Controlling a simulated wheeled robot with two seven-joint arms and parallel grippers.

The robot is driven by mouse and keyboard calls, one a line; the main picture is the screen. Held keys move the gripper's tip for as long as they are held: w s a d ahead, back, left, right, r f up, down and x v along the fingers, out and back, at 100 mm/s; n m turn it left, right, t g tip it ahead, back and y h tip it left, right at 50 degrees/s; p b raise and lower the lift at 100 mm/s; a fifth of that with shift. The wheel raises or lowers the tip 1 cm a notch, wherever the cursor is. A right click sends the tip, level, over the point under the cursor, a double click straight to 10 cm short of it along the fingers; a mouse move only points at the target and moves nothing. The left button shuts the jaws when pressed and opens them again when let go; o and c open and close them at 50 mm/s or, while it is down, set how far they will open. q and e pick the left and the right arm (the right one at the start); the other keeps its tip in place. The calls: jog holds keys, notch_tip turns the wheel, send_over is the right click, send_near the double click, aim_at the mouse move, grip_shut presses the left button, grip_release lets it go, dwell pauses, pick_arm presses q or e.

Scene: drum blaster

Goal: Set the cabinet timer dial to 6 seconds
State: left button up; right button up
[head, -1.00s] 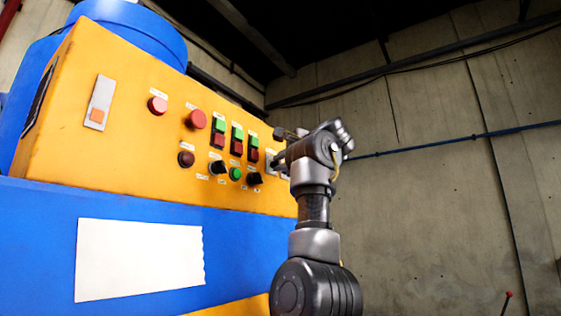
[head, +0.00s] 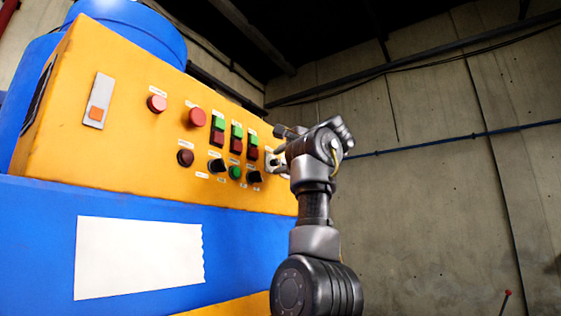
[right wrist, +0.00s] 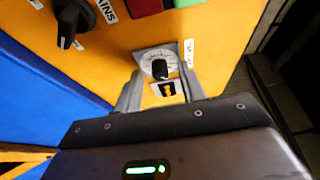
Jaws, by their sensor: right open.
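The timer dial (right wrist: 160,68) is a black knob on a pale round scale, set in a grey plate near the right end of the yellow cabinet (head: 120,120). My right gripper (right wrist: 160,76) is open, with one finger on each side of the dial plate in the right wrist view. Contact between the fingers and the knob cannot be made out. In the head view, my right gripper (head: 277,146) is at the cabinet's right end and partly covers the dial area. The scale numbers are too small to read. My left gripper is not in view.
A black selector knob (right wrist: 70,22) is left of the dial in the right wrist view. Red and green buttons (head: 218,130) and a black knob (head: 254,177) are close to my right gripper. A blue drum (head: 130,20) is behind the cabinet. Open space lies to the right.

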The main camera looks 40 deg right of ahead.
jog(key=s+a+b, duration=0.1)
jog(key=s+b, duration=0.4)
jog(key=s, duration=0.5)
jog(key=shift+s, duration=0.35)
